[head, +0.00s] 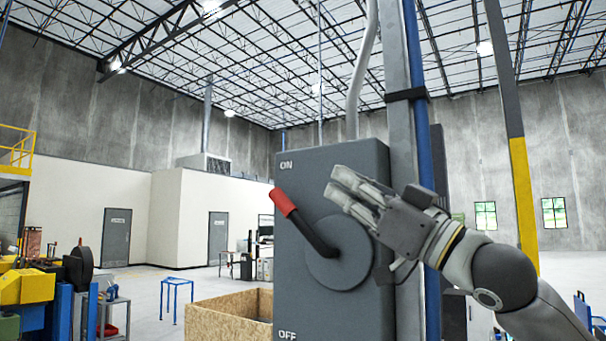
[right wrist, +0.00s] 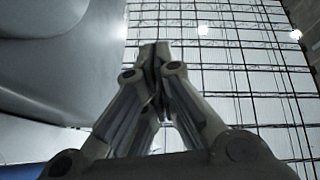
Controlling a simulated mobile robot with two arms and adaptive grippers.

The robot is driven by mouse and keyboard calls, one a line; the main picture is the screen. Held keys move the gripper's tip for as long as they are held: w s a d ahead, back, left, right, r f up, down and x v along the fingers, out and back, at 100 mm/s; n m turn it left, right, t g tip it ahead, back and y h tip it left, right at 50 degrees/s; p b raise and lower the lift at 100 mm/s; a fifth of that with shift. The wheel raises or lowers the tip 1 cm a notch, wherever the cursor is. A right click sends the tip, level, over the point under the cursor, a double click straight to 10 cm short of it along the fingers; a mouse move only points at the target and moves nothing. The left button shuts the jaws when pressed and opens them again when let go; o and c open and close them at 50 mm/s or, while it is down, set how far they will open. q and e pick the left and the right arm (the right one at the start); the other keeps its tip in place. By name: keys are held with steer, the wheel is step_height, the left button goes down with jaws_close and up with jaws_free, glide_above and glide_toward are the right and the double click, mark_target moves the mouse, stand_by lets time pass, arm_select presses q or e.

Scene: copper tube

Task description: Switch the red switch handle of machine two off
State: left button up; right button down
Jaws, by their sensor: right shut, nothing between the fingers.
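The switch handle (head: 305,224) has a red grip and a black lever, and comes from a round hub on a grey switch box (head: 333,167). It points up and left, toward the ON label at the box's top; the OFF label is at the bottom. My right gripper (head: 337,183) is shut and empty, in front of the box's upper right part, right of the red grip and apart from it. In the right wrist view its fingers (right wrist: 155,55) meet and point up at the ceiling. My left gripper is not in view.
A blue pipe (head: 419,130) and a grey post run up beside the box on the right. A black and yellow column (head: 524,190) stands further right. A wooden crate (head: 228,312) is at lower left, with a blue stool (head: 176,295) beyond it. Open floor lies left.

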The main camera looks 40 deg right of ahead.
mark_target(303, 226)
steer(key=w+p, duration=0.1)
steer(key=w, duration=0.1)
steer(key=w+a+p, duration=0.1)
steer(key=w, duration=0.2)
steer(key=w+a+p, duration=0.1)
steer(key=w, duration=0.1)
steer(key=shift+w+r+p, duration=0.2)
steer(key=shift+w+p, duration=0.15)
steer(key=shift+w, duration=0.05)
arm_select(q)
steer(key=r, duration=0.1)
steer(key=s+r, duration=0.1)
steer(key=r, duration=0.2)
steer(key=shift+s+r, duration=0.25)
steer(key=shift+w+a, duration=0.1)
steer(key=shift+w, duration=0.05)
arm_select(e)
steer(key=shift+a, duration=0.1)
steer(key=shift+s, duration=0.1)
